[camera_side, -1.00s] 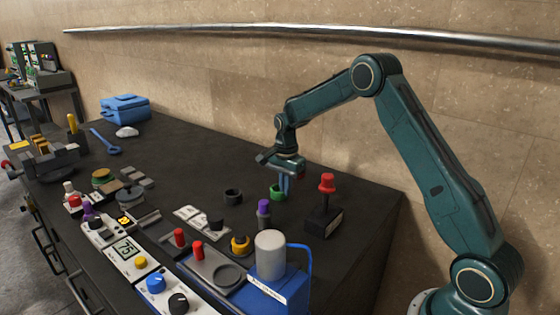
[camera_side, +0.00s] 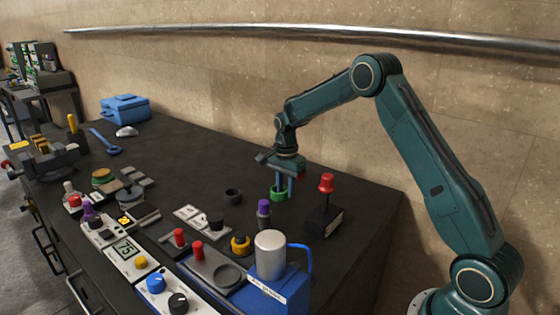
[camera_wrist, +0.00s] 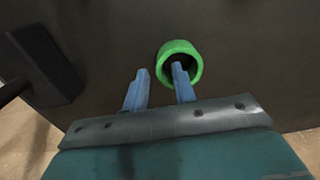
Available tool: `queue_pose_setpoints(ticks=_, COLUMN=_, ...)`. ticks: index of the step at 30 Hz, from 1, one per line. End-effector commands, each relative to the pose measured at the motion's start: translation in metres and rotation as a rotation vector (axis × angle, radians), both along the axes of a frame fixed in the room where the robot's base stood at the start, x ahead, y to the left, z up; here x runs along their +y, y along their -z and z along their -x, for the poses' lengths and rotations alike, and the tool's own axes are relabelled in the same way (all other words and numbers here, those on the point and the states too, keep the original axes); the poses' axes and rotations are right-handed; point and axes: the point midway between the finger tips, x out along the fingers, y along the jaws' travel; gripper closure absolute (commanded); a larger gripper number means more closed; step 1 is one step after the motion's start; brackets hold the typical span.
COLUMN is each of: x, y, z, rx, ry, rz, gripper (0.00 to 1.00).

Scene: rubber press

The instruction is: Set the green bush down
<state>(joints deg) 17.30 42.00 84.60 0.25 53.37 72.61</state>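Whether the right finger touches the inner wall is hard to tell.
A red-knobbed black block (camera_side: 324,215) stands close on the right. The purple-topped piece (camera_side: 264,212) is in front, and a black ring (camera_side: 233,195) lies left. A blue press with a grey cylinder (camera_side: 270,258) is nearer the camera. The bench behind is clear.

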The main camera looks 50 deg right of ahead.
Motion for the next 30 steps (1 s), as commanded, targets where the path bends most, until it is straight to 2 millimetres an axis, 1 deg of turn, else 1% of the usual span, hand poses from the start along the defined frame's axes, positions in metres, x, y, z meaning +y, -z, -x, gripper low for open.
queue_pose_setpoints(ticks=5, x=0.0, y=-0.016, z=-0.001, rx=-0.002, ry=0.0, rz=0.001, gripper=0.73)
queue_pose_setpoints(ticks=8, x=0.0, y=-0.029, z=-0.001, rx=-0.004, ry=0.0, rz=0.001, gripper=0.73)
queue_pose_setpoints(ticks=18, x=0.0, y=-0.084, z=-0.001, rx=-0.004, ry=0.0, rz=0.001, gripper=0.73)
queue_pose_setpoints(ticks=21, x=0.0, y=-0.098, z=-0.001, rx=-0.004, ry=0.0, rz=0.001, gripper=0.73)
queue_pose_setpoints(ticks=25, x=0.0, y=-0.111, z=0.0, rx=-0.002, ry=0.0, rz=0.001, gripper=0.73)
queue_pose_setpoints(ticks=30, x=0.0, y=-0.118, z=0.0, rx=-0.001, ry=0.0, rz=0.0, gripper=0.73)
